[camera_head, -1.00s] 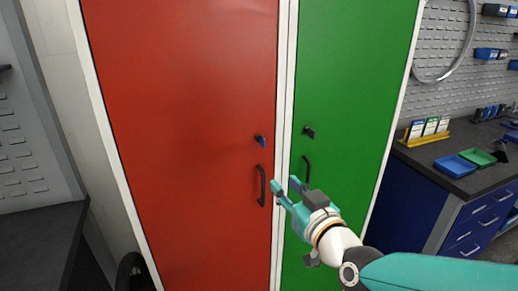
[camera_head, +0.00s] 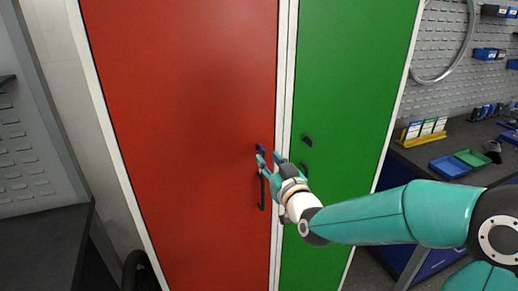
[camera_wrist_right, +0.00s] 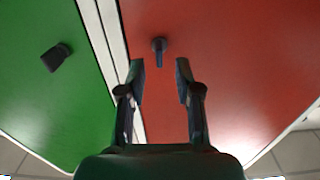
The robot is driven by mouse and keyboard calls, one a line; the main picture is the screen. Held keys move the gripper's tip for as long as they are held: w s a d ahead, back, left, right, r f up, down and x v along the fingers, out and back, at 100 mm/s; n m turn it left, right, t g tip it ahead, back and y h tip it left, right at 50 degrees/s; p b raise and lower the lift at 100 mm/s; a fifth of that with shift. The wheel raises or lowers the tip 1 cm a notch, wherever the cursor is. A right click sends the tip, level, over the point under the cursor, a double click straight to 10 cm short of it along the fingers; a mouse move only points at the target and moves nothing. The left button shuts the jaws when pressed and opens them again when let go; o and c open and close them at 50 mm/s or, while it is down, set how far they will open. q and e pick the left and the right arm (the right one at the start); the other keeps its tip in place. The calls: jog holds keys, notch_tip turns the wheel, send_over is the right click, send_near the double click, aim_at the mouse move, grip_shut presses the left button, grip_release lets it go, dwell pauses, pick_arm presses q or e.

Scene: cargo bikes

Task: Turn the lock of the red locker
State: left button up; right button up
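The red locker (camera_head: 180,120) fills the left middle of the head view, with a black handle (camera_head: 262,192) near its right edge. Its small dark blue lock (camera_head: 260,148) sits above the handle, partly hidden by my right gripper (camera_head: 268,158). In the right wrist view, the lock (camera_wrist_right: 159,52) stands out from the red door, just beyond and between the fingertips of my right gripper (camera_wrist_right: 160,68). The right gripper is open, its fingers apart and holding nothing. My left gripper is not in view.
The green locker (camera_head: 345,90) adjoins on the right, with its own dark lock (camera_head: 307,140) close to my right gripper. A workbench with a blue tray (camera_head: 450,166) and a green tray (camera_head: 472,158) stands at the right. A dark bench (camera_head: 40,245) is at the left.

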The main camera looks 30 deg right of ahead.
aim_at(264, 154)
jog(key=shift+p+x, duration=0.55)
jog(key=shift+x, duration=1.65)
